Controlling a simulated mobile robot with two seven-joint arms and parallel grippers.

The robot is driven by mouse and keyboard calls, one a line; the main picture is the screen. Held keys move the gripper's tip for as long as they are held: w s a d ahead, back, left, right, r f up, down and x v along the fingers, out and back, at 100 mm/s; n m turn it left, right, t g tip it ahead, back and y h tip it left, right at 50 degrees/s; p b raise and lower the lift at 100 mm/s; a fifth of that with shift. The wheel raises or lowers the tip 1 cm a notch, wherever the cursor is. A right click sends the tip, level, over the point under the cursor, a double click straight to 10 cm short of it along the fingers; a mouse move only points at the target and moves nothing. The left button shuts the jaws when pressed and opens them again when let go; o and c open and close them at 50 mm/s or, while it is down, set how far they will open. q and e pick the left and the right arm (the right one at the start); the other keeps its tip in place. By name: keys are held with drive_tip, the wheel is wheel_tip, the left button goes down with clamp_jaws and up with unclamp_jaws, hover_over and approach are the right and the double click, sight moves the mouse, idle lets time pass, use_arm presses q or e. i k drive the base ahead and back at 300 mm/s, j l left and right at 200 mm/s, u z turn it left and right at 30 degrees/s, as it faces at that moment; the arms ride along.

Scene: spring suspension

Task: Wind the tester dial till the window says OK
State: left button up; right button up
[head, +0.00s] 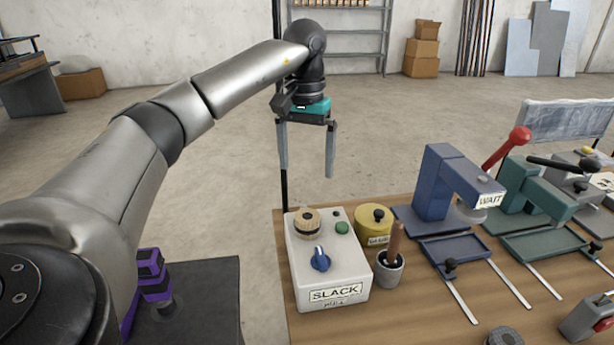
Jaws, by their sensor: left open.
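The tester (328,262) is a white box near the left edge of the wooden table. Its window (336,293) at the lower front reads SLACK. On its top are a tan round knob (307,222), a blue pointer knob (320,259) and a green button (342,228); I cannot tell for sure which is the dial. My left gripper (308,172) is open and empty, pointing down above and behind the tester, apart from it. My right gripper is not in view.
A yellow pot (374,224) and a grey cup (389,270) with a brown stick stand just right of the tester. Further right are a blue press (437,185) with a WAIT label and red-knobbed lever, and a green press (535,190). The table front has some bare wood.

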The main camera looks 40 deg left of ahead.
sight(320, 262)
drive_tip(key=u, duration=1.25)
